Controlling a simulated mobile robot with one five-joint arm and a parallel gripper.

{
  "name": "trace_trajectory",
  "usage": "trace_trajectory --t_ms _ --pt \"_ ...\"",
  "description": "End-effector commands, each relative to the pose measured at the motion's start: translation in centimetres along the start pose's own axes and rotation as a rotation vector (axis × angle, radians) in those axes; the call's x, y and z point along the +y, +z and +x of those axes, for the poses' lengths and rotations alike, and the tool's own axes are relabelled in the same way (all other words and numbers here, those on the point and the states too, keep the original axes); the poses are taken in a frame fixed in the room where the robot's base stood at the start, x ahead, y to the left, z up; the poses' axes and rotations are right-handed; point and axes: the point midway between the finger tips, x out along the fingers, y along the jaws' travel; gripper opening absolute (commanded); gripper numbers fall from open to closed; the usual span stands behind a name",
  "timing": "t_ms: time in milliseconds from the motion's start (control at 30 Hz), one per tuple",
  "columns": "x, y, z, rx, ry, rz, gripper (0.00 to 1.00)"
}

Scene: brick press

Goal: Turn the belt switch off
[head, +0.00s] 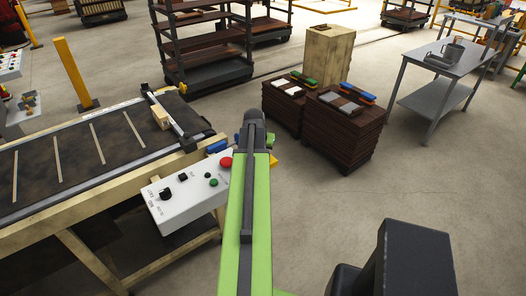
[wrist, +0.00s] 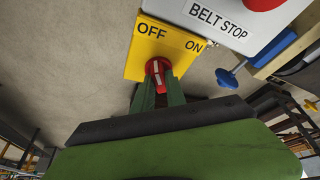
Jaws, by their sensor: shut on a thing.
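The belt switch is a red knob (wrist: 157,72) on a yellow plate (wrist: 139,60) with the words OFF and ON. The white mark on the knob points roughly at OFF. My gripper (wrist: 160,88) is shut on the red knob, its green fingers at the knob's lower part. In the head view my green arm reaches forward to the right of the conveyor belt (head: 75,165), and it hides the knob.
A white control box (head: 188,195) with a red stop button (head: 226,162) hangs at the conveyor's near side, close left of my arm. A blue handle (wrist: 228,77) is to the right in the wrist view. Stacked dark brick pallets (head: 345,140) stand right of my arm.

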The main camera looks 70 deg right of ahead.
Motion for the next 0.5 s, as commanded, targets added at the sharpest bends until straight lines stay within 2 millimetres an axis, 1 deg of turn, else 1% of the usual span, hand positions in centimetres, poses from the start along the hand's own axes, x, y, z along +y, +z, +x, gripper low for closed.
trace_trajectory --t_ms 33,200,500 --pt "0.38 0.30 0.00 -0.008 -0.005 -0.025 0.00" --pt "0.40 0.24 0.01 -0.008 -0.040 -0.109 0.00" --pt "0.46 0.20 0.02 -0.008 -0.068 -0.181 0.00"
